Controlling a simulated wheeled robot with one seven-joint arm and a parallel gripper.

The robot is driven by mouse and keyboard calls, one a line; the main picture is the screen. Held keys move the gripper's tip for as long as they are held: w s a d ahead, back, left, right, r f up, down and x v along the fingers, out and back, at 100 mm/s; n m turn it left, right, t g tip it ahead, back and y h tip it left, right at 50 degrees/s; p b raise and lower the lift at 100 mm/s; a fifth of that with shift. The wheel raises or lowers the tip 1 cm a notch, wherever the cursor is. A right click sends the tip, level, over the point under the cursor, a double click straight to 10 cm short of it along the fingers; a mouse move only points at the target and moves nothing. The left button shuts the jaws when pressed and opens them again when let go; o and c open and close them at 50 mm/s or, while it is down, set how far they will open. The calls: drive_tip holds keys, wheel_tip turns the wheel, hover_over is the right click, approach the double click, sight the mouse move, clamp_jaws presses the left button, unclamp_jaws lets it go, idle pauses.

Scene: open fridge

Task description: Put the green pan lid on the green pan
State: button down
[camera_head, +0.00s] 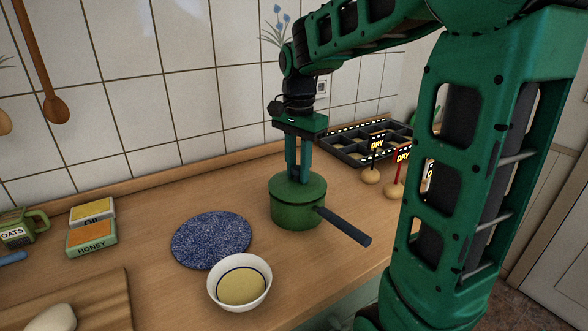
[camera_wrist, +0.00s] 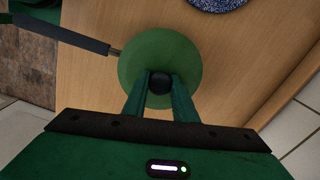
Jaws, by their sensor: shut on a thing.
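The green pan (camera_head: 296,217) stands on the wooden counter, its dark handle (camera_head: 343,226) pointing to the lower right in the head view. The green pan lid (camera_head: 297,188) is on top of the pan, looking level and covering its opening; whether it is fully seated cannot be told. In the wrist view the round lid (camera_wrist: 152,55) hides most of the pan, and the pan's handle (camera_wrist: 65,36) shows at upper left. My gripper (camera_head: 298,177) is above the lid, its fingers shut on the lid's black knob (camera_wrist: 160,83).
A blue speckled round mat (camera_head: 211,239) and a white bowl (camera_head: 240,300) with yellow contents lie left of the pan. A dark divided tray (camera_head: 345,150) is behind right, near wooden-knobbed items (camera_head: 371,176).

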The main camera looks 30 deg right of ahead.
sight(298, 167)
drive_tip(key=shift+f, duration=0.55)
drive_tip(key=c, duration=1.4)
unclamp_jaws()
drive_tip(key=shift+o, duration=0.2)
wheel_tip(298, 167, up, 11)
drive_tip(key=shift+f, duration=0.1)
